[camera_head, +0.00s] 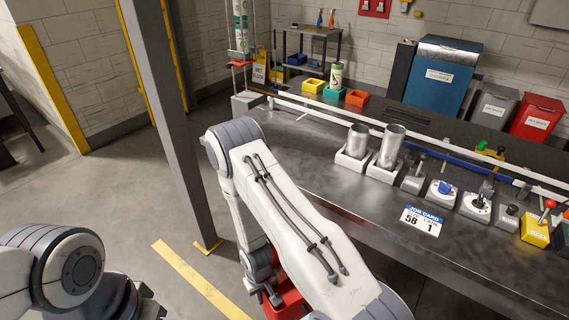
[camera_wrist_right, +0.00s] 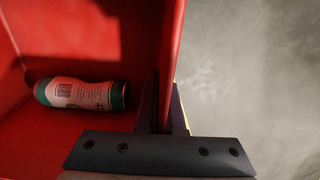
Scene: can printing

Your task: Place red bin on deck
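My right gripper (camera_wrist_right: 165,112) is shut on the side wall of a red bin (camera_wrist_right: 172,50) in the right wrist view, one finger on each side of the wall. A white and green printed can (camera_wrist_right: 80,93) lies on its side inside the bin. In the head view the red bin (camera_head: 289,300) shows low in the middle, below the bench edge and mostly hidden behind my right arm. The right gripper (camera_head: 270,295) is partly hidden there. My left arm is at the lower left, its fingers not visible. I cannot tell which surface is the deck.
The grey metal bench (camera_head: 440,255) carries two metal cans (camera_head: 391,147) in white holders, knobs, levers and a job card (camera_head: 422,220). A grey post (camera_head: 170,120) stands left of the bench. Another red bin (camera_head: 537,117) stands at the back right.

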